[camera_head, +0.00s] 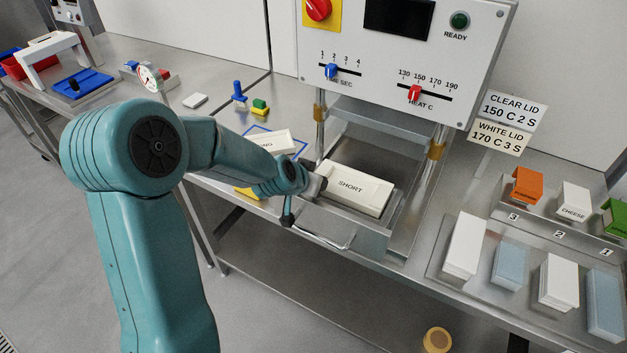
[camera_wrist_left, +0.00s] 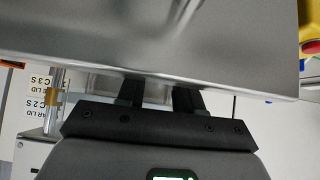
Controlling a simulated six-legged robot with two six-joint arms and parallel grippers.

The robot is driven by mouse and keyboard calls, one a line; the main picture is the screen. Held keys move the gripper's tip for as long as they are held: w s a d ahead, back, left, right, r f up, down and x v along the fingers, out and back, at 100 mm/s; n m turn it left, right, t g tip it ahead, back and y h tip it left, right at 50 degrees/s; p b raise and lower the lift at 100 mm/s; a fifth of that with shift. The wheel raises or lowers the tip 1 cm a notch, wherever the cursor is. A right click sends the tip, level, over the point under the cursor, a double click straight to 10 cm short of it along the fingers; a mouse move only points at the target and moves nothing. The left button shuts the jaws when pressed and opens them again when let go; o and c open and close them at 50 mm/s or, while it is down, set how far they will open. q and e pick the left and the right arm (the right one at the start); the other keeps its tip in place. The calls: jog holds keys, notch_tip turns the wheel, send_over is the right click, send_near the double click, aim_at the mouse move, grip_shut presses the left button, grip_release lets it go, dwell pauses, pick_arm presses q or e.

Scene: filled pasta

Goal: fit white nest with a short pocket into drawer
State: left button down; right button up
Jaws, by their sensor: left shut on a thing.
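The white nest marked SHORT (camera_head: 352,187) lies inside the outline of the metal drawer (camera_head: 372,238), below the press. It looks slightly skewed to the drawer walls, and I cannot tell if it rests fully on the drawer floor. My left gripper (camera_head: 318,186) is at the nest's left end, shut on it. In the left wrist view the fingers (camera_wrist_left: 158,95) reach past the edge of a grey metal wall (camera_wrist_left: 180,40), and the grip itself is hidden. My right gripper is out of view.
Another white nest (camera_head: 275,143), its label partly hidden, lies in a blue outline left of the drawer. Metal posts (camera_head: 320,118) flank the press. The drawer's handle (camera_head: 330,238) sticks out in front. A tray (camera_head: 447,283) of white and pale blue stacks stands at right.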

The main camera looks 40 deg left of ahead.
pick_arm(q)
jog(key=shift+f+b, duration=0.5)
jog(key=shift+f, duration=0.1)
jog(key=shift+r, duration=0.1)
jog(key=shift+s+d+f, duration=0.15)
jog(key=shift+f, duration=0.1)
dwell(0.3)
jog(key=shift+c, duration=2.1)
grip_release()
jog(key=shift+r, duration=0.1)
jog(key=shift+s+r+p, duration=0.25)
jog(key=shift+r+p, duration=0.1)
jog(key=shift+r, duration=0.2)
jog(key=shift+p+v, duration=1)
jog(key=shift+v, duration=1.85)
